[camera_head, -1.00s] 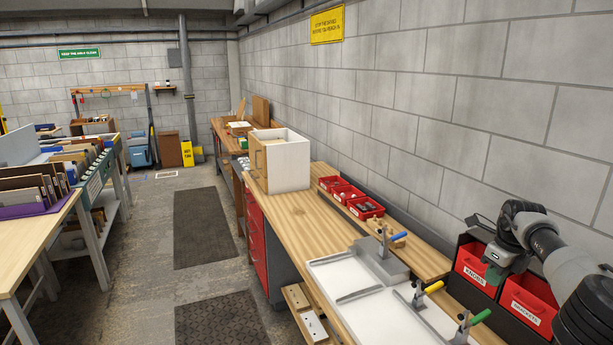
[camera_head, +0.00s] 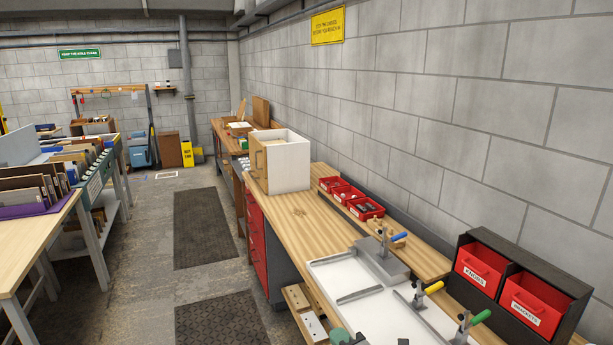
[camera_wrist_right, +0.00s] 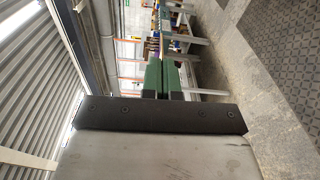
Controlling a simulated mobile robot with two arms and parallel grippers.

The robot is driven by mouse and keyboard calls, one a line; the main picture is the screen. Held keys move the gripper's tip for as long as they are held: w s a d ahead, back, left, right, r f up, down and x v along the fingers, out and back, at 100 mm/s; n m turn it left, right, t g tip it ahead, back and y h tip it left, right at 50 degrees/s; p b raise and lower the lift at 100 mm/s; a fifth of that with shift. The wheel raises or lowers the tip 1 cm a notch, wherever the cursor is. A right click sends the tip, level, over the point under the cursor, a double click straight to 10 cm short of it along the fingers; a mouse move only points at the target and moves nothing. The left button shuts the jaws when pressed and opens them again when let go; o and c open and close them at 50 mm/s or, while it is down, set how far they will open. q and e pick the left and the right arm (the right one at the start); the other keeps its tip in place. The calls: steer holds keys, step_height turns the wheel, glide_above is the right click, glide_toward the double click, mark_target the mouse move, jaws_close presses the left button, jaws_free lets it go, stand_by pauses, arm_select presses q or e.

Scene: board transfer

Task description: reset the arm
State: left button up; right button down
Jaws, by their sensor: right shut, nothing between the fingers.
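My right gripper (camera_head: 340,337) shows only as a small green fingertip part at the bottom edge of the head view, by the near end of the white fixture tray. In the right wrist view the green fingers (camera_wrist_right: 164,76) are together with nothing between them. They point out over the floor, towards shelving in the distance. Most of my right arm is out of the head view. My left gripper is in neither view.
The wooden workbench (camera_head: 300,212) bears a white cabinet box (camera_head: 289,164), small red bins (camera_head: 366,207) and the white fixture tray (camera_head: 342,273) with toggle clamps. Red bins labelled knobs (camera_head: 478,268) and magnets (camera_head: 532,305) stand at right. The aisle is clear.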

steer(key=s+d+f+m+g+h, duration=0.25)
steer(key=s+d+m+h, duration=0.2)
steer(key=s+m, duration=0.35)
steer(key=s+d+f+m+g+h, duration=0.1)
steer(key=s+d+f+m+h, duration=0.3)
steer(key=s+m, duration=0.35)
steer(key=s+d+r+m+g, duration=0.1)
steer(key=s+d+m+g, duration=0.25)
steer(key=s, duration=0.75)
steer(key=s+d+m+g, duration=0.25)
steer(key=s+g, duration=0.25)
steer(key=s, duration=0.5)
step_height(320, 180, down, 33)
steer(key=s+a+g+b, duration=0.1)
steer(key=s+b, duration=0.1)
steer(key=b, duration=0.4)
steer(key=s+d+f+g+b, duration=0.1)
steer(key=s+f+b, duration=0.3)
steer(key=s+f, duration=1.1)
step_height(320, 180, down, 4)
steer(key=shift+d+r+g, duration=0.1)
steer(key=shift+d+g, duration=0.2)
steer(key=shift+d, duration=0.6)
